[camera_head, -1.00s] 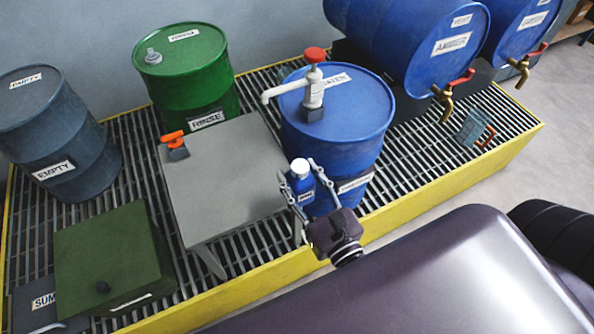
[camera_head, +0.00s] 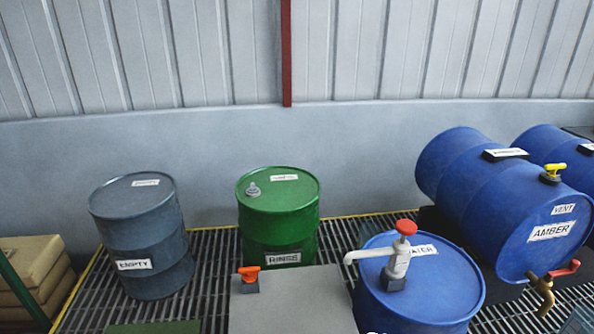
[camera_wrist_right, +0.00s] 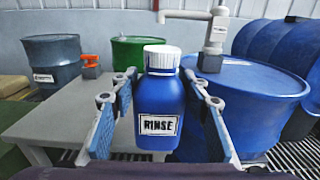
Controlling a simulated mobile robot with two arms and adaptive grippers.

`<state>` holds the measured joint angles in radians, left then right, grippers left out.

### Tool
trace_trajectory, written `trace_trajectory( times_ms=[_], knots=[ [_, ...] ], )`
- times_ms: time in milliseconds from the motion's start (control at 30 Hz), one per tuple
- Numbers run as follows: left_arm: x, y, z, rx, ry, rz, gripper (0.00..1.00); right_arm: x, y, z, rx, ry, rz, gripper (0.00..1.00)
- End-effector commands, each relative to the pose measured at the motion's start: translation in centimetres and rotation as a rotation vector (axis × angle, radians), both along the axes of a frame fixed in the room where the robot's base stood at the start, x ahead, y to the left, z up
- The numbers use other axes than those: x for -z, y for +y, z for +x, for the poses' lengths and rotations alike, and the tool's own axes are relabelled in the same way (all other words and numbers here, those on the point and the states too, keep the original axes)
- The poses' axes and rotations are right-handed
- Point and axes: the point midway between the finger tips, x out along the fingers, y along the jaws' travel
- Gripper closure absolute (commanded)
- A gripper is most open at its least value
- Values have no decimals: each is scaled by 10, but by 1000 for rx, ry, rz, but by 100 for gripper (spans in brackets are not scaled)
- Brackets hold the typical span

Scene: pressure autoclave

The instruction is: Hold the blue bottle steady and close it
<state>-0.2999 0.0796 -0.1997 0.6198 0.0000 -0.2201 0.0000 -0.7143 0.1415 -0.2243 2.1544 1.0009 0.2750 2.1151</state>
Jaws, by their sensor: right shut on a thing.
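The blue bottle (camera_wrist_right: 162,100) has a white ribbed cap (camera_wrist_right: 162,57) and a RINSE label. It stands upright in the right wrist view. The cap sits on its neck; I cannot tell how tight it is. My right gripper (camera_wrist_right: 158,108) is shut on the bottle, with a finger on either side of its body. In the head view the bottle and right gripper are out of frame, apart from perhaps a white sliver at the bottom edge. My left gripper is in neither view.
A grey table (camera_head: 290,305) with an orange-handled item (camera_head: 249,277) stands left of a blue drum with a red-topped pump (camera_head: 420,290). Behind are the green RINSE drum (camera_head: 278,215) and grey EMPTY drum (camera_head: 142,235). The blue AMBER barrel (camera_head: 480,200) lies at right, its tap jutting out.

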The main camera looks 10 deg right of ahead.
Motion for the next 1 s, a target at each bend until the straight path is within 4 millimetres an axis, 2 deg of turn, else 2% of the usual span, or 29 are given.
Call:
trace_trajectory(
  times_ms=[200, 400, 533, 1000],
  knots=[
    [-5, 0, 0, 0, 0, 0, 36, -46, -7, -24, 20, -3, 3, 100],
    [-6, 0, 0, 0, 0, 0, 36, -76, -11, -38, 29, -1, 1, 100],
    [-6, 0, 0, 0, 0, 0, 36, -81, -12, -40, 31, -1, 0, 100],
    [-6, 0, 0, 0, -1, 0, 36, -81, -12, -40, 30, -1, 0, 100]
  ],
)
